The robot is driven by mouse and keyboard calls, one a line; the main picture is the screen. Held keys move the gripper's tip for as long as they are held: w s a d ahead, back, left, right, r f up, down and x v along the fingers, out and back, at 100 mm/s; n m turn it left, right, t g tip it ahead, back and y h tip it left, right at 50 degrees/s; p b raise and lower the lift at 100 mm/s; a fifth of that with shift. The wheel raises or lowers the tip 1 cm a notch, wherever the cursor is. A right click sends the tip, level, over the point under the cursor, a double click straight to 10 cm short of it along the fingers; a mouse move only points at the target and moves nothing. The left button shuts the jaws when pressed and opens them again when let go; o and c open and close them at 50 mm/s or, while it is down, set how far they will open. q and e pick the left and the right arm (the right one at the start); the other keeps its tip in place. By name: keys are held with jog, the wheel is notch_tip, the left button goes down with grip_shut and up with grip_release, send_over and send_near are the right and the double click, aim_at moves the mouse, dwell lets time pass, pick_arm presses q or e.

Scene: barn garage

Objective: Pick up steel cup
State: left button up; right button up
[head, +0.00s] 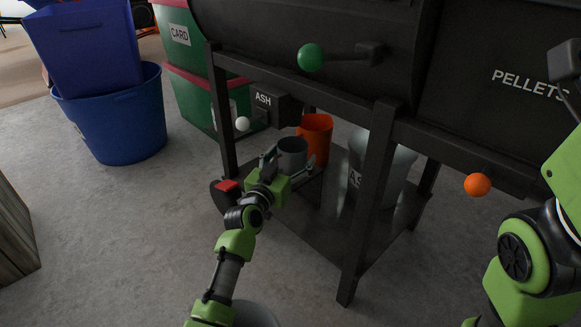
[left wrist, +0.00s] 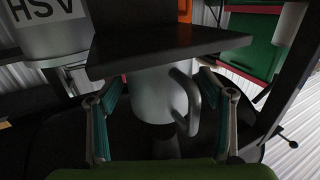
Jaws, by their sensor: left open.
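The steel cup (head: 292,148) is a grey open-topped cup on the low dark shelf under the black stove. In the left wrist view, which is upside down, the cup (left wrist: 152,92) shows its smooth side, with a curved handle on the picture's right. My left gripper (head: 290,166) is open at the cup's near side. In the left wrist view, its two fingers stand on either side of the cup, one near the handle. I cannot tell whether they touch it. My right gripper is not in view; only part of its arm shows at the right.
An orange bucket (head: 318,126) stands just behind the cup. A grey ash bucket (head: 385,160) is to its right. Stove legs (head: 368,215) stand on both sides, and the stove body is above. Blue and green bins are at the back left.

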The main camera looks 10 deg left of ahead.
pick_arm(q)
jog(key=shift+w, duration=0.2)
jog(key=c, duration=1.3)
jog(key=shift+o, duration=0.2)
jog(key=shift+r, duration=0.1)
